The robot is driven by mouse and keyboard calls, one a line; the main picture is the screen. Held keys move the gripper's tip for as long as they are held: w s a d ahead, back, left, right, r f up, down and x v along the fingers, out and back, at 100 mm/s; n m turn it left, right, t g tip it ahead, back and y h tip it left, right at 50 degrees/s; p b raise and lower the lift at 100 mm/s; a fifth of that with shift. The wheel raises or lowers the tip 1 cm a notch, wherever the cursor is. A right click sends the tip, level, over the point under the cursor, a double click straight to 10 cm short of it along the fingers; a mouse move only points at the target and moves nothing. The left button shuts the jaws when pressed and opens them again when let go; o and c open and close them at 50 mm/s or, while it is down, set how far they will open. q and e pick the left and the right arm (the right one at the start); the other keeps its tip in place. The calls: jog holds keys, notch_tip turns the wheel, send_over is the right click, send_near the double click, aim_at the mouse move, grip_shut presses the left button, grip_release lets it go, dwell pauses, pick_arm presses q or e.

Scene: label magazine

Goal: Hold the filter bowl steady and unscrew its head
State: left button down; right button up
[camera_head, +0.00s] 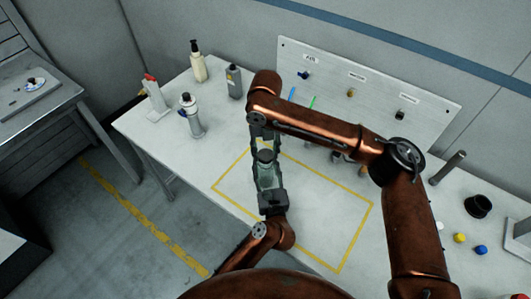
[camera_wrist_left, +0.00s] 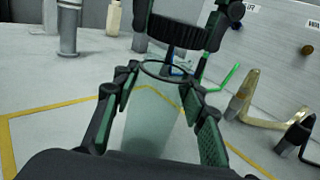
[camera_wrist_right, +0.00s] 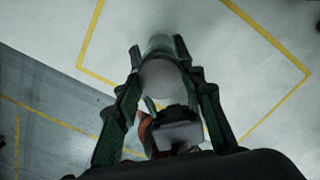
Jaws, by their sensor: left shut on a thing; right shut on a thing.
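The clear, pale green filter bowl (camera_head: 267,179) stands upright over the marked area in the head view. My left gripper (camera_head: 269,187) comes from below in that view and is shut around the bowl, one finger on each side in the left wrist view (camera_wrist_left: 158,112). The bowl's dark round rim (camera_wrist_left: 168,71) shows there. The dark ribbed head (camera_wrist_left: 180,32) is above the rim, with a visible gap between them. My right gripper (camera_head: 264,143) is shut on the head, whose round grey top (camera_wrist_right: 162,79) sits between its fingers in the right wrist view.
A yellow outline (camera_head: 355,236) marks the white table. Bottles and a spray can (camera_head: 192,117) stand at the back left. A labelled board (camera_head: 375,85) with small fittings is behind. A black cup (camera_head: 478,206) and yellow and blue caps lie at right.

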aim_at(266, 154)
jog(key=shift+r, duration=2)
pick_arm(q)
jog(key=c, duration=1.1)
grip_release()
jog(key=shift+c, duration=0.2)
